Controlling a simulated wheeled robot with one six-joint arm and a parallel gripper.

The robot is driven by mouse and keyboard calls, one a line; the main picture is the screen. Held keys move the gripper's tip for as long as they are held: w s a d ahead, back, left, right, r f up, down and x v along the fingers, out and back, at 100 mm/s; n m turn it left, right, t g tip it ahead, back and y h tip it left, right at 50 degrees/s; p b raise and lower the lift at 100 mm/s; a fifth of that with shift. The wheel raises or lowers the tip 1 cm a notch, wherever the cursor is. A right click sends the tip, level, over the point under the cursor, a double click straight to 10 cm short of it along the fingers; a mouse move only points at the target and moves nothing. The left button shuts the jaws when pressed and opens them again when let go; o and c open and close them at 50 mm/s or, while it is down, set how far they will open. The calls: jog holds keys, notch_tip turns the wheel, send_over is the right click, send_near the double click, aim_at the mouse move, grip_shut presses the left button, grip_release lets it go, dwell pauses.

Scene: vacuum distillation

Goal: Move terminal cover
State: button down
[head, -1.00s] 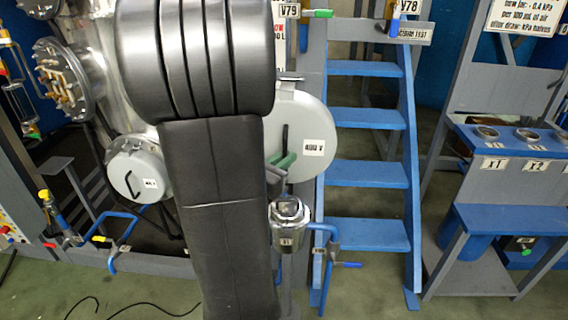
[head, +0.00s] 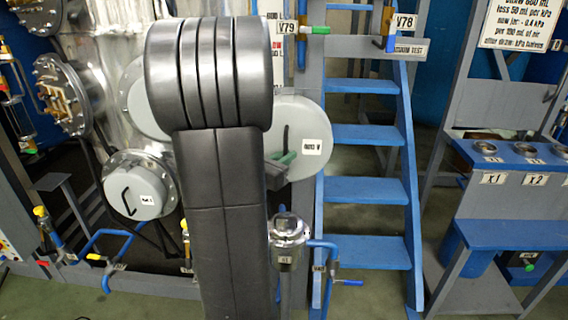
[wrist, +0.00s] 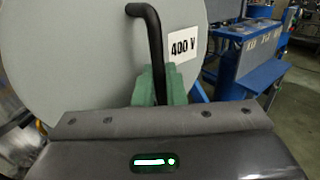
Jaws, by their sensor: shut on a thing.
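The terminal cover is a large round grey disc (head: 303,119) with a "400 V" label and a black bar handle (wrist: 152,52). In the head view it is right of my arm, which hides its left part. In the wrist view it fills the upper left, its face toward my gripper. My gripper (head: 280,158) has green fingers, which also show in the wrist view (wrist: 158,88). They are closed around the lower part of the black handle. The fingertips are partly hidden behind the handle.
A smaller grey cover (head: 128,193) and an open flange with brass terminals (head: 58,97) are at left on the metal vessel. Another grey disc is half hidden behind my arm. A blue stair (head: 368,188) and a blue bench (head: 520,160) stand right. A metal canister (head: 288,230) stands below.

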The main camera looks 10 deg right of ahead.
aim_at(280, 148)
jog(key=shift+w+d+b, duration=0.2)
jog(key=shift+w+d, duration=0.1)
jog(key=shift+w, duration=0.75)
jog(key=shift+w+d+b, duration=0.25)
jog(key=shift+w+d, duration=0.1)
jog(key=shift+w, duration=0.75)
jog(key=shift+w+d+b, duration=0.2)
jog(key=shift+w+d, duration=0.1)
jog(key=shift+w, duration=0.75)
jog(key=shift+s+f+b, duration=0.1)
jog(key=shift+f+b, duration=1.2)
jog(key=c, duration=1.4)
grip_release()
jog(key=shift+a, duration=0.1)
jog(key=v, duration=1.3)
jog(key=shift+s+a, duration=0.25)
